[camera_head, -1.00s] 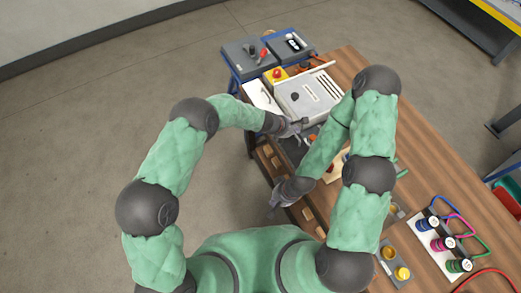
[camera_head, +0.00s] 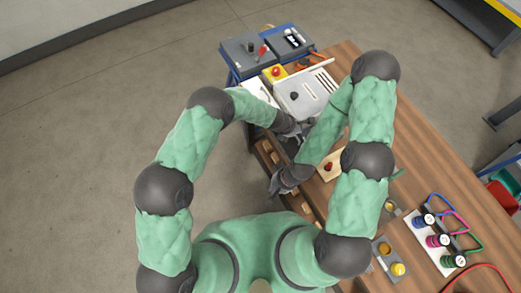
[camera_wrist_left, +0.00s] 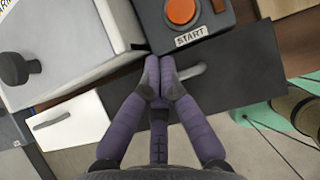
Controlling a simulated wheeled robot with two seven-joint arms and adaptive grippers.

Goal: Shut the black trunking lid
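The black trunking lid (camera_wrist_left: 235,75) is a dark flat panel with a grey bar handle (camera_wrist_left: 192,72) in the left wrist view. In the head view my arms mostly hide it. My left gripper (camera_wrist_left: 161,74) has its purple fingertips together over the panel, at the left end of the handle. I see nothing between the fingertips, and cannot tell whether they touch the panel. In the head view my left gripper (camera_head: 304,129) is beside the grey box. My right gripper (camera_head: 274,189) is lower, by the bench's front edge, and its fingers are too small to read.
A white panel with a handle (camera_wrist_left: 72,122) lies left of the black one. A control box with an orange START button (camera_wrist_left: 181,10) sits just beyond the fingertips. A pale grey box with a knob (camera_head: 309,92) stands on the wooden bench (camera_head: 425,170).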

